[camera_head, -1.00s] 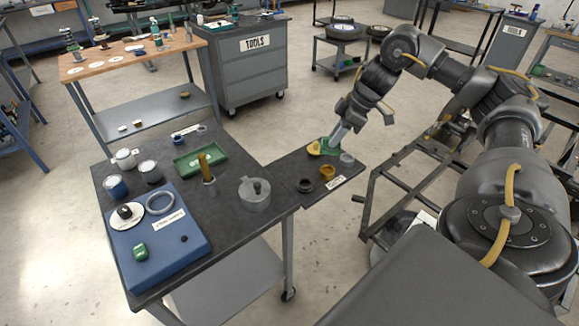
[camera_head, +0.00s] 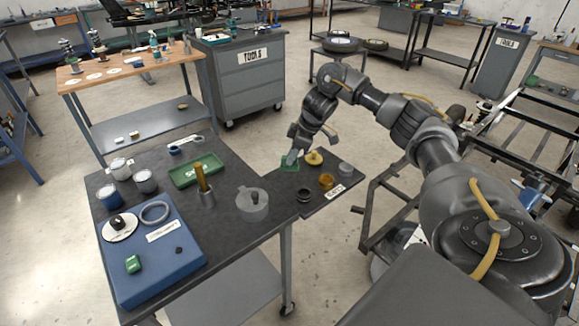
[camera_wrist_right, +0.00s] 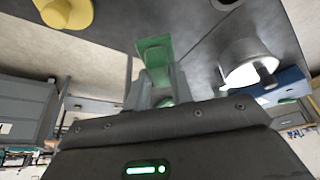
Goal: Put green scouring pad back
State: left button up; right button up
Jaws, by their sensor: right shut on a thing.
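The green scouring pad (camera_head: 289,164) is at the far left edge of the small dark side shelf. My right gripper (camera_head: 293,155) is shut on it, its fingers pointing down. In the right wrist view the green pad (camera_wrist_right: 155,48) sits between and beyond the fingertips of the right gripper (camera_wrist_right: 157,80). I cannot tell whether the pad touches the shelf. A green tray (camera_head: 186,180) with a white marking lies on the main table to the left. My left gripper is out of view.
The side shelf (camera_head: 318,203) holds a yellow knobbed piece (camera_head: 314,158), a brass cup (camera_head: 326,181), a black ring (camera_head: 304,195) and a grey cup (camera_head: 346,169). On the main table, a lidded metal pot (camera_head: 252,205) and a cylinder with a brass rod (camera_head: 203,185) stand nearby.

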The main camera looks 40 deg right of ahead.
jog(key=shift+w+a+f, duration=0.1)
jog(key=shift+w+f, duration=0.1)
jog(key=shift+w+a+f, duration=0.1)
jog(key=shift+f, duration=0.15)
notch_tip(320, 180, down, 2)
jog(key=shift+f+b, duration=0.2)
jog(key=shift+b, duration=0.25)
jog(key=shift+w+f, duration=0.15)
jog(key=shift+f, duration=0.3)
jog(key=shift+r, duration=0.1)
jog(key=o, duration=0.9)
